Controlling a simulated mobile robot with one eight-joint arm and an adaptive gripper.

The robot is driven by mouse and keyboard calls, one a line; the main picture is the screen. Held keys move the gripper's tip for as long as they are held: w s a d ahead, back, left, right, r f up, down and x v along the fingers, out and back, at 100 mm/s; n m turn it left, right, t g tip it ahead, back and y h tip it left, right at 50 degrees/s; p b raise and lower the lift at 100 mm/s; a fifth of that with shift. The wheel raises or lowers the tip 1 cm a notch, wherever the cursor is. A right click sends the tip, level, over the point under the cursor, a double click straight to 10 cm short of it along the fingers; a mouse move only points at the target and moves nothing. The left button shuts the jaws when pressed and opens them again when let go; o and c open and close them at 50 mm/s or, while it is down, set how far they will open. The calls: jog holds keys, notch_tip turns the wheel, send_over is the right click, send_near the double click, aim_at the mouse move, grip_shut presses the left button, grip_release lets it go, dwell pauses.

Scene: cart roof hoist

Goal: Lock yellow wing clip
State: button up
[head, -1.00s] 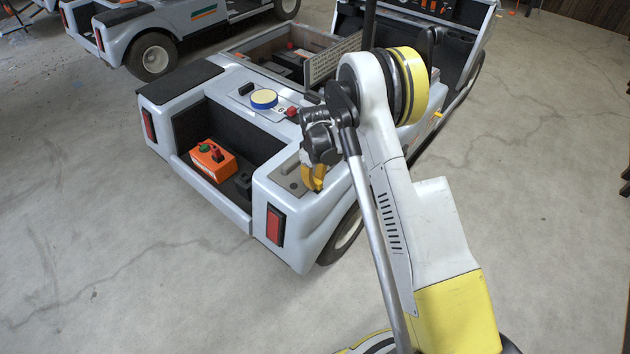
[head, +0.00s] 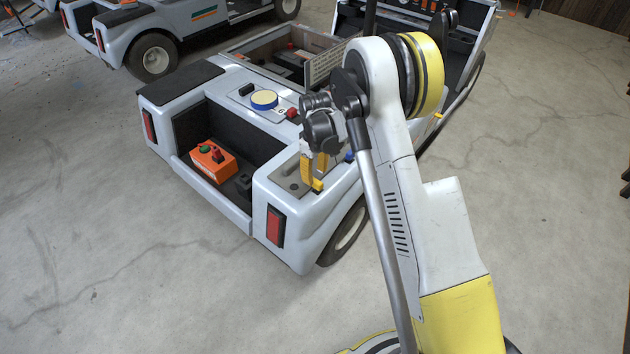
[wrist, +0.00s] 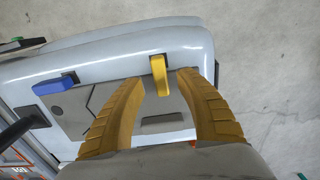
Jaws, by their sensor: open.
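The yellow wing clip (wrist: 159,75) is on the edge of the cart's pale grey rear body in the wrist view, pointing across the edge. In the head view a bright yellow bit (head: 318,185) shows at my fingertips and looks like the same clip. My gripper (wrist: 163,80) is open, with one orange finger on each side of the clip. Gaps show between clip and fingers, so it is not gripped. In the head view my gripper (head: 311,179) points down over the cart's rear corner, and the wrist partly hides that area.
A blue clip (wrist: 55,85) sits on the same edge to the left. The cart's rear bay holds an orange box (head: 213,159). Another cart (head: 190,28) stands behind. Floor at left is clear.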

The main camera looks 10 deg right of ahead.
notch_tip(320, 180, up, 8)
dwell(0.5)
notch_tip(320, 180, up, 11)
jog(key=m+t, duration=0.2)
send_over(315, 181)
jog(key=s, duration=0.5)
jog(key=s+d+r+m+t, duration=0.1)
jog(key=s+r+m, duration=0.1)
jog(key=s+r, duration=0.6)
jog(key=s+r+m+t, duration=0.1)
jog(key=s+m+t, duration=0.2)
jog(key=s, duration=1.3)
jog(key=shift+s+d+r+t, duration=0.4)
jog(key=shift+d+t, duration=0.05)
jog(key=shift+t, duration=0.15)
jog(key=shift+w, duration=0.1)
